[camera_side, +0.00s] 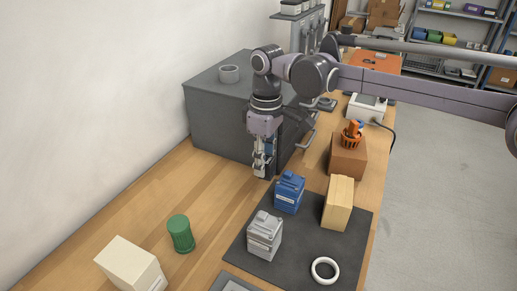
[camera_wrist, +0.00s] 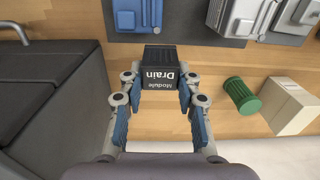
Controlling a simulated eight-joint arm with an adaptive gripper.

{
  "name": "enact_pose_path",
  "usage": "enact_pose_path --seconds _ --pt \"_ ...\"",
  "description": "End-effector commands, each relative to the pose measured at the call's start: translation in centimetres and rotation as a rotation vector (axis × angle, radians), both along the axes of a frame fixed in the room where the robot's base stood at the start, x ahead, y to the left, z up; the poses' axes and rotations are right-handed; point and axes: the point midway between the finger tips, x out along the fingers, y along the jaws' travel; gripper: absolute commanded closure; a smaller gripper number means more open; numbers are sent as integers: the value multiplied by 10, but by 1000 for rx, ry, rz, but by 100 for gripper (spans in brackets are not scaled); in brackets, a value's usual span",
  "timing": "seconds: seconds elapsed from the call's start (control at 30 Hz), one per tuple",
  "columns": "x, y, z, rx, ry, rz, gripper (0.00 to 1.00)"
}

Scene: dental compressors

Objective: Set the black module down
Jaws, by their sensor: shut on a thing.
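The black module (camera_wrist: 158,68) shows in the wrist view between my fingertips, with a label reading "Drain" and "Module" facing the camera. My gripper (camera_wrist: 158,88) is shut on its sides. In the side view my gripper (camera_side: 263,165) points down beside the front of the dark grey cabinet, left of the blue unit (camera_side: 289,193). There the black module is mostly hidden by the fingers, and I cannot tell whether it touches the wooden table (camera_side: 160,200).
A dark mat (camera_side: 290,248) holds the blue unit, a grey unit (camera_side: 265,236), a wooden block (camera_side: 338,203) and a white ring (camera_side: 325,270). A green cylinder (camera_side: 181,234) and a cream box (camera_side: 131,265) stand left. The grey cabinet (camera_side: 215,120) is close behind. Bare wood lies between.

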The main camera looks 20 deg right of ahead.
Motion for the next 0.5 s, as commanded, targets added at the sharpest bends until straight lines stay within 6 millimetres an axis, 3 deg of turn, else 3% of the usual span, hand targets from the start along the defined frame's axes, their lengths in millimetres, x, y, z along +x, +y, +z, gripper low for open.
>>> enact_pose_path --seconds 0.03,0.23,0.5 --pt "7 -23 1 0 0 -65 99" --pt "22 -102 4 0 0 -306 99" --pt "18 -225 4 0 0 -681 99"
